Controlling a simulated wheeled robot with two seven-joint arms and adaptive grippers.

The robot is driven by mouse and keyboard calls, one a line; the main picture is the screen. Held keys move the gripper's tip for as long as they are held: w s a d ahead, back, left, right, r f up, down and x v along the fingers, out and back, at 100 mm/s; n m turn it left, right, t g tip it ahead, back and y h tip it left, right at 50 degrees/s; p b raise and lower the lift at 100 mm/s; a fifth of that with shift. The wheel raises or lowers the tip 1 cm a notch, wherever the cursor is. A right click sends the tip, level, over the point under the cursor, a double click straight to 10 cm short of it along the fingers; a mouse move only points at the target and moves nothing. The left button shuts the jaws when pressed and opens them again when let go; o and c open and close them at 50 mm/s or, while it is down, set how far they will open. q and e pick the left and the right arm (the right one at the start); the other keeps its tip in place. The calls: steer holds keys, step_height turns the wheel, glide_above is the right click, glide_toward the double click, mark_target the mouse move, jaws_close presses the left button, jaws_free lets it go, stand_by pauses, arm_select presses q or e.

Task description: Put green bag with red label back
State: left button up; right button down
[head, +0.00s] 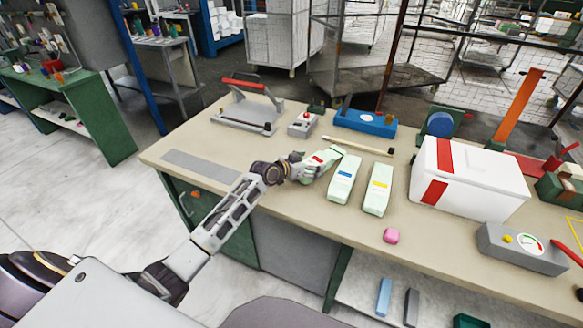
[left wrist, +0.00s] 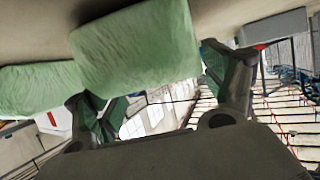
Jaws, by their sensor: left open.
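The green bag with a red label (head: 327,157) lies on the bench, leftmost in a row of pale green bags in the head view. My left gripper (head: 311,168) is at this bag, its fingers partly covering it. In the left wrist view a green bag (left wrist: 140,57) fills the space between the open fingers of my left gripper (left wrist: 150,85); its label does not show there. A bag with a blue label (head: 344,179) and one with a yellow label (head: 378,190) lie just to the right. My right gripper is not in view.
A wooden-handled stick (head: 358,146) lies behind the bags. A white box with red bands (head: 470,178) stands to the right, and a pink block (head: 391,236) lies in front. A grey strip (head: 201,172) is on the bare left part of the bench (head: 290,222).

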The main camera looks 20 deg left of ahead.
arm_select(q)
steer(key=v, duration=0.5)
steer(key=shift+f, duration=0.1)
steer(key=v, duration=0.5)
steer(key=shift+v, duration=0.8)
steer(key=shift+s, duration=0.15)
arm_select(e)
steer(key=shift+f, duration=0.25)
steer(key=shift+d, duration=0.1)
